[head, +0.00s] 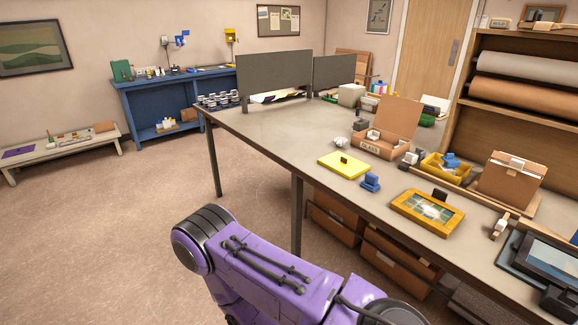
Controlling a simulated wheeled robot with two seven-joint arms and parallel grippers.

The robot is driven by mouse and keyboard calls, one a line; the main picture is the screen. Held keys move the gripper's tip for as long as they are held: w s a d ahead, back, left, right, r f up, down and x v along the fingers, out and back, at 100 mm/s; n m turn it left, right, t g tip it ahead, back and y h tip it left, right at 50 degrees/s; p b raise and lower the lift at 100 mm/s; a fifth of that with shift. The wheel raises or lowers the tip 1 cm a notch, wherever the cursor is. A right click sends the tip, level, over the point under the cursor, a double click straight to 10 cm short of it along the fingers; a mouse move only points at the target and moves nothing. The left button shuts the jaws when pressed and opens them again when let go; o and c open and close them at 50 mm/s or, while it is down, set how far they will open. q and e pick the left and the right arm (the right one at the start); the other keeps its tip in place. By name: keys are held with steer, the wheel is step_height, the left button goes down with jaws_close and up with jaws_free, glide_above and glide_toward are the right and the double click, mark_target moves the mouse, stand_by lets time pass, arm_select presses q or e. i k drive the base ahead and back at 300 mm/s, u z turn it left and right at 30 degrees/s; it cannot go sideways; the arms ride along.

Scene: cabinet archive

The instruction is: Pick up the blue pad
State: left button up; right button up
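A small blue block-like thing (370,183) sits on the long grey table, just right of a yellow pad (343,166) with a dark knob on it. Another small blue thing (451,160) rests in or on a yellow tray (443,173) farther right. I cannot tell which of these is the blue pad. My purple arm crosses the bottom middle of the view, below the table's front edge. Neither of my grippers shows.
The table (270,135) also holds a cardboard box (383,136), a yellow-framed picture (428,209), an upright brown folder (507,180) and a dark framed device (549,258). Grey screens (275,75) stand at its back. Brown drawers sit beneath. Open floor lies left.

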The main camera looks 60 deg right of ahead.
mark_target(370, 183)
steer(key=u, duration=0.4)
steer(key=k, duration=1.4)
steer(key=z, duration=1.6)
steer(key=i, duration=0.35)
steer(key=z, duration=0.1)
